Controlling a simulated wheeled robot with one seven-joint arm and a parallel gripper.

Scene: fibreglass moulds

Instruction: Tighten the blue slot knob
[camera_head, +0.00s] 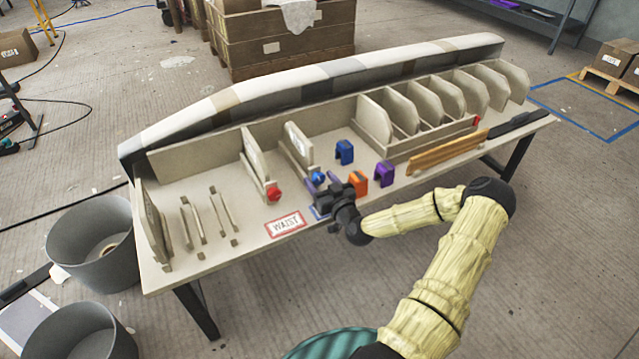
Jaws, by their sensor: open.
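The blue slot knob (317,177) is a small round knob low at the front end of an upright cream divider (298,145) on the bench. My gripper (322,183) reaches in from the front right, with its two purple-grey fingers apart. The fingertips lie close to the blue knob, one on each side in the picture. I cannot tell whether they touch it. The black wrist hides the bench just in front of the knob.
A red knob (273,193) sits on the divider to the left. A blue block (344,152), an orange block (357,180) and a purple block (384,173) stand close right of my gripper. A WAIST label (285,224) lies at the front edge. Several tall dividers stand further right.

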